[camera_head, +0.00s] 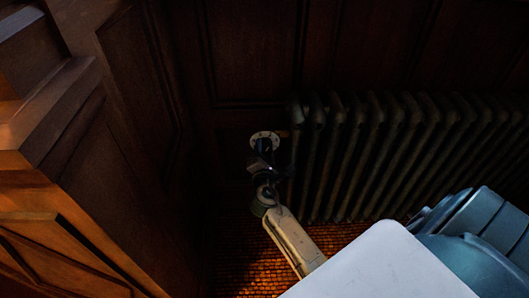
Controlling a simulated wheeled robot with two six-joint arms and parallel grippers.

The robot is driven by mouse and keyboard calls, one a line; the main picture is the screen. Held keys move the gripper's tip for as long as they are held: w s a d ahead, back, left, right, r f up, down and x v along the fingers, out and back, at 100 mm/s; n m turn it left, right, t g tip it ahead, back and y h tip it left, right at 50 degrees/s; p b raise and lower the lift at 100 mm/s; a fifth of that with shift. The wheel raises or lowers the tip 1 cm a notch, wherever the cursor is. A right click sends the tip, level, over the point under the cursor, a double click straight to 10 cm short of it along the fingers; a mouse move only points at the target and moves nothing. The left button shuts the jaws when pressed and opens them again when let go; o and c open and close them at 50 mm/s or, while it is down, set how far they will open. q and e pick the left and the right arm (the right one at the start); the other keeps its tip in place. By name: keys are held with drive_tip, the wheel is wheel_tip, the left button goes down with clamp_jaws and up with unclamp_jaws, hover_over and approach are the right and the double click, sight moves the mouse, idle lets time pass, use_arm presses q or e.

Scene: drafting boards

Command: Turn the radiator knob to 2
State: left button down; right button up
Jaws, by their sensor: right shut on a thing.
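The radiator knob is at the left end of the dark ribbed radiator (365,155). Its pale round dial (257,136) with small dark marks shows above my gripper; the marks are too small to read. My right gripper (264,163) comes up from below and is shut on the knob, at the lower part of the dial. The gripper and shadow hide much of the knob, and its setting cannot be told. My left gripper is not in view.
Dark wood panelling (255,50) stands behind the radiator. A wooden panelled side (100,180) closes off the left. A strip of orange-brown woven floor (240,255) shows below. The radiator's ribs stand close to the right of my gripper.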

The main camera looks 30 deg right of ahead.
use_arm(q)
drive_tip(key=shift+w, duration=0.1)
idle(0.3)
use_arm(e)
drive_tip(key=o, duration=1)
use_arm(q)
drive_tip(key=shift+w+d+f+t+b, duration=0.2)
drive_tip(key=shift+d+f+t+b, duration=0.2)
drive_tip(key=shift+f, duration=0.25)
use_arm(e)
drive_tip(key=v, duration=1)
drive_tip(key=shift+s+a, duration=0.2)
drive_tip(key=shift+s, duration=0.15)
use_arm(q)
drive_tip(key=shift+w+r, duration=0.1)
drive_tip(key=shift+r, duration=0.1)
